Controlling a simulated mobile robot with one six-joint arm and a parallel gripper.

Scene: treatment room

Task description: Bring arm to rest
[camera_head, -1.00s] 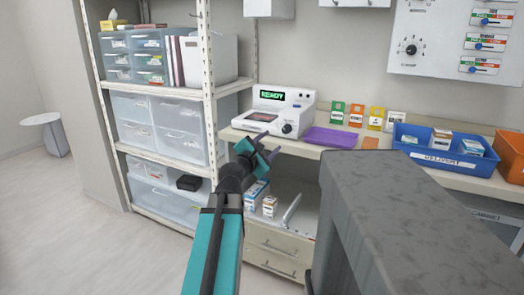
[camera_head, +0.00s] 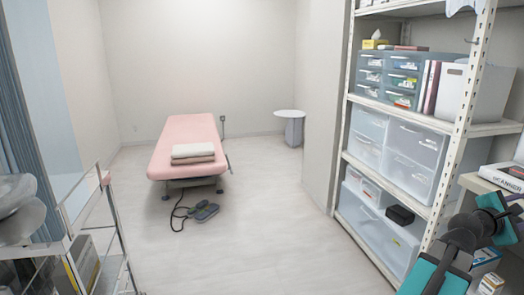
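My arm, teal and black, enters the head view at the lower right corner. My gripper (camera_head: 513,206) is at the right edge of the picture, its fingers pointing right and apart with nothing seen between them. It is in front of the counter edge, to the right of the shelf rack. Part of the fingers may be cut off by the picture edge.
A shelf rack with clear drawers (camera_head: 413,158) stands left of my gripper. A white device (camera_head: 505,177) is partly seen on the counter. A pink bed (camera_head: 185,140), a round side table (camera_head: 290,125) and a wire cart (camera_head: 100,240) stand around open floor.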

